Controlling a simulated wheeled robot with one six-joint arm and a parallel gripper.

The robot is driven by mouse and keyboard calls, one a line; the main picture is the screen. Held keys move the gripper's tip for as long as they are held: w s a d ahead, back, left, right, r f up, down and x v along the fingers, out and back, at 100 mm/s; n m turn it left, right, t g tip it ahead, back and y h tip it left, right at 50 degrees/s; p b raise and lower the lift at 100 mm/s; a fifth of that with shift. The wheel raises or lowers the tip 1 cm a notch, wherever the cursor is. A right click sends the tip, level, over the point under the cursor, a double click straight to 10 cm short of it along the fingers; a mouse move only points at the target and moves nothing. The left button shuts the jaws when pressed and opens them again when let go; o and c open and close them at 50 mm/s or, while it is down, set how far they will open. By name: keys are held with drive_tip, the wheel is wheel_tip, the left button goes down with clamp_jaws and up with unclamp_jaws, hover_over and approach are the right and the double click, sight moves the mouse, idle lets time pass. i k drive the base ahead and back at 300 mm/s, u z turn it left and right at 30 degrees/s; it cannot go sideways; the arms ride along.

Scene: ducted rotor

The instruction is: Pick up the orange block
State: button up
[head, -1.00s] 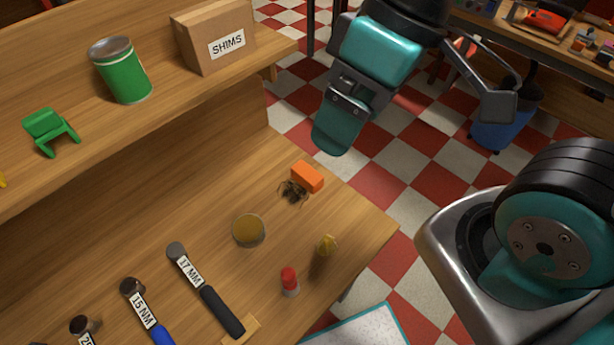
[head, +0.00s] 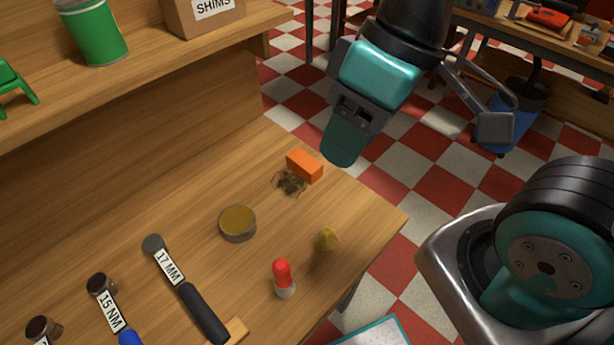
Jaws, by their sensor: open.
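The orange block (head: 305,166) lies on the wooden bench near its far right edge. A dark spider-like thing (head: 289,182) sits right beside it on the near side. My gripper (head: 341,150) is up and to the right of the block, pointing down, apart from it. Its teal finger shows from the side and nothing is seen in it. The gap between the fingers is hidden from this angle.
Labelled tools, one marked 17 MM (head: 186,290), lie at the left. A shelf holds a green can (head: 92,30) and a SHIMS box (head: 205,16).

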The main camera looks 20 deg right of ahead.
sight(304, 166)
drive_tip(key=k, duration=1.25)
drive_tip(key=z, duration=0.7)
drive_tip(key=i, duration=1.15)
drive_tip(key=u, duration=0.65)
drive_tip(key=i, duration=0.4)
drive_tip(key=u, duration=0.45)
